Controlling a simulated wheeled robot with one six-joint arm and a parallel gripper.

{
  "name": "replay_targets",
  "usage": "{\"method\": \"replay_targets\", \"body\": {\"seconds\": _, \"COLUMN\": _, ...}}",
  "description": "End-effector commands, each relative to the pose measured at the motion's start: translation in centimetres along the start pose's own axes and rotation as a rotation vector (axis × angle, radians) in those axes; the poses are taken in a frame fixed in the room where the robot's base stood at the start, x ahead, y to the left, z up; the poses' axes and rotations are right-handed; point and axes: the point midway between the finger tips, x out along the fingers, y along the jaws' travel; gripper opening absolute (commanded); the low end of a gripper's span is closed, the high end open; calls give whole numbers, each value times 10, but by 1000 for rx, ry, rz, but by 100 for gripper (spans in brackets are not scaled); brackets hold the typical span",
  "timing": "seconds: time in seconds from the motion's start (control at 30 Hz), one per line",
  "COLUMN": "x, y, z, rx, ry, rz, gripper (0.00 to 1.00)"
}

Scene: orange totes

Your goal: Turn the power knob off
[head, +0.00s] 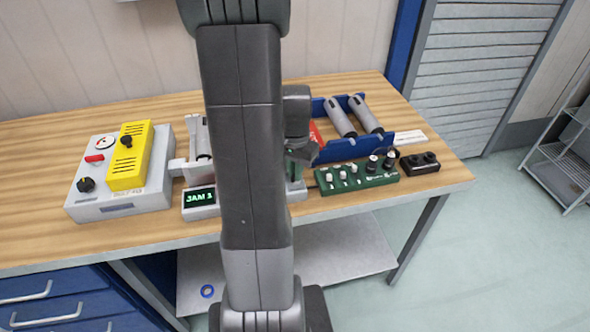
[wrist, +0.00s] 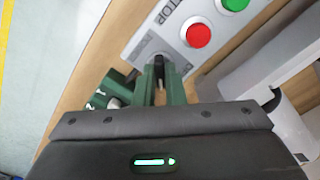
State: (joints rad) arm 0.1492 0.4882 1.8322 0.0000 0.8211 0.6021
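A dark knob (wrist: 157,58) sits on a light grey panel (wrist: 146,36) in the wrist view, beside a red button (wrist: 198,36) and a green button. Printing that looks like "STOP" is near the red button. My gripper (wrist: 160,70) has its two green fingers at the knob, with a narrow gap between them. The fingertips partly cover the knob, and I cannot tell whether they press on it. Its setting is not readable. In the head view my arm hides the knob and my fingers; the display box (head: 199,198) reading "JAM 3" shows left of the arm.
A grey box (head: 117,209) with a yellow unit (head: 130,160) is at left. Bare wooden tabletop (head: 40,175) lies around.

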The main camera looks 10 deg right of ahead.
Motion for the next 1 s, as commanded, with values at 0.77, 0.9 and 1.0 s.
{"method": "replay_targets", "body": {"seconds": 0.77, "x": 0, "y": 0, "z": 0, "rx": -403, "ry": 1, "rz": 0, "gripper": 0}}
{"method": "replay_targets", "body": {"seconds": 0.9, "x": 0, "y": 0, "z": 0, "rx": -537, "ry": 1, "rz": 0, "gripper": 0}}
{"method": "replay_targets", "body": {"seconds": 1.0, "x": 0, "y": 0, "z": 0, "rx": -632, "ry": 1, "rz": 0, "gripper": 0}}
